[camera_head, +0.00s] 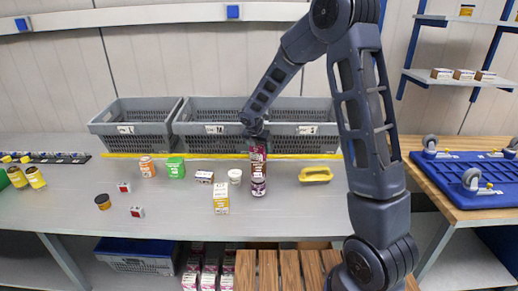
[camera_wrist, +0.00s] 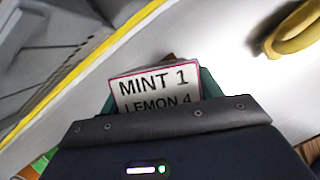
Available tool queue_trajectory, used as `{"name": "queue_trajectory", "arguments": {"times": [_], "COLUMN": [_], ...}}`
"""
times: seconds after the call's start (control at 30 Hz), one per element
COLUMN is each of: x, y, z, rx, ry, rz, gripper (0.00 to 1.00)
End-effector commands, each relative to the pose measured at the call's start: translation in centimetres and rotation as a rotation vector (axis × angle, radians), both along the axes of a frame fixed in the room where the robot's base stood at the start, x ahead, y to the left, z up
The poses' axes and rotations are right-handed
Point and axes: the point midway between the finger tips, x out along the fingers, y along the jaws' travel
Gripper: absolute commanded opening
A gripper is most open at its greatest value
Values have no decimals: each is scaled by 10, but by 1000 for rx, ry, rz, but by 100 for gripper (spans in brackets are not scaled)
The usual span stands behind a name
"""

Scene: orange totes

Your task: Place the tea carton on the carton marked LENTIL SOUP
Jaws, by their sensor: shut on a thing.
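My gripper (camera_head: 257,141) is shut on a dark red carton (camera_head: 258,153), near the back of the grey table. In the wrist view the held carton (camera_wrist: 155,89) shows a white label reading MINT 1 and LEMON 4, fitting the tea carton. I cannot tell whether its base touches the table. A jar with a purple label (camera_head: 258,186) stands just in front of it. A yellow-and-white carton (camera_head: 221,199) stands front left, and a small dark carton (camera_head: 204,177) lies left. Their print is too small to tell which is marked LENTIL SOUP.
A white cup (camera_head: 235,176), green can (camera_head: 176,168) and orange can (camera_head: 147,167) stand left. A yellow handled thing (camera_head: 315,174) lies right and also shows in the wrist view (camera_wrist: 291,31). Grey crates (camera_head: 215,128) line the back behind a yellow strip. The front right table is clear.

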Motion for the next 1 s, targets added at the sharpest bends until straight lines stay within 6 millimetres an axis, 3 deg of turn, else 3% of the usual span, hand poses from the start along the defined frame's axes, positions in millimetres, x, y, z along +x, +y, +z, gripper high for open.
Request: {"name": "queue_trajectory", "arguments": {"times": [0.17, 0.2, 0.3, 0.67, 1.0], "x": [0, 0, 0, 0, -20], "y": [0, 0, 0, 1, 9], "z": [-3, -3, -3, 3, 55], "rx": [0, -1, 0, 0, 1], "ry": [0, 0, 0, -1, -3], "rz": [1, 0, 0, 0, 0], "gripper": [35, 71, 85, 85, 85]}}
